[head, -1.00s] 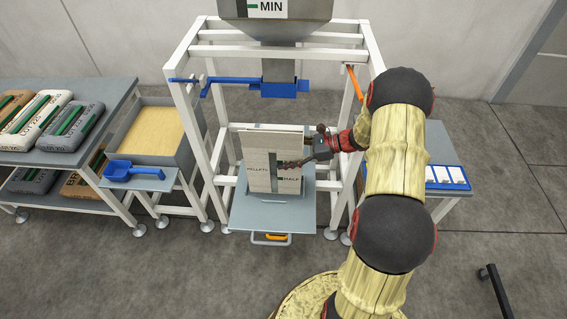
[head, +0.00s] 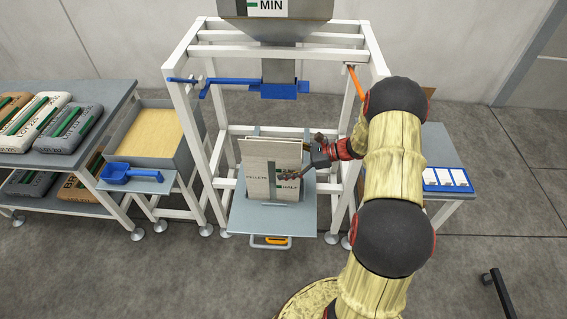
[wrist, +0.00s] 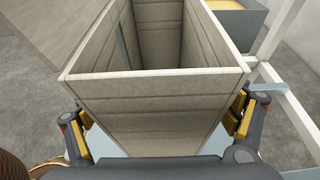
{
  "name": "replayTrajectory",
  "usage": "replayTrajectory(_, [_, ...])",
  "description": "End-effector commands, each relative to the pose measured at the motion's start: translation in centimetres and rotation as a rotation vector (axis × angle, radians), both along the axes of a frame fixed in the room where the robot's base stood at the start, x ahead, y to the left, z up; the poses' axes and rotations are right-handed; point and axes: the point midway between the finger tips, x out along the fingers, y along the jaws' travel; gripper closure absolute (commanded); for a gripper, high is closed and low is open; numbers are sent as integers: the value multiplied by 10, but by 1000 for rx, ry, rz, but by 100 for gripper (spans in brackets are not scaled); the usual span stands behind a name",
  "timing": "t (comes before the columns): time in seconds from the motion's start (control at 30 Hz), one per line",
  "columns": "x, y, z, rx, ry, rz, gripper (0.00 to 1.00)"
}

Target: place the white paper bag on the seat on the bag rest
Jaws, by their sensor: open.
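The white paper bag (head: 286,190) stands upright on the grey plate of the bag rest (head: 245,222), under the hopper spout. Its top is open, and the wrist view looks down into its mouth (wrist: 150,90). My gripper (head: 285,177) reaches in from the right at the bag. In the wrist view, its dark and yellow fingers (wrist: 158,128) are open, one on each side of the bag's near end. I cannot tell whether they touch it. The bag hides the seat on the plate.
A white frame (head: 207,150) surrounds the rest, with a blue spout clamp (head: 285,91) above. Left are a tray of yellow grains (head: 148,130), a blue scoop (head: 117,172) and shelves with filled bags (head: 62,128). A side table (head: 440,155) stands right.

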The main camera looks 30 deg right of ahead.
Motion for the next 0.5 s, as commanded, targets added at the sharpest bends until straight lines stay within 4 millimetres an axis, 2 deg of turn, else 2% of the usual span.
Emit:
replayTrajectory(0.3, [-1, -2, 2, 0, 0, -1, 12])
replayTrajectory(0.5, [-14, -22, 14, -1, 0, -4, 12])
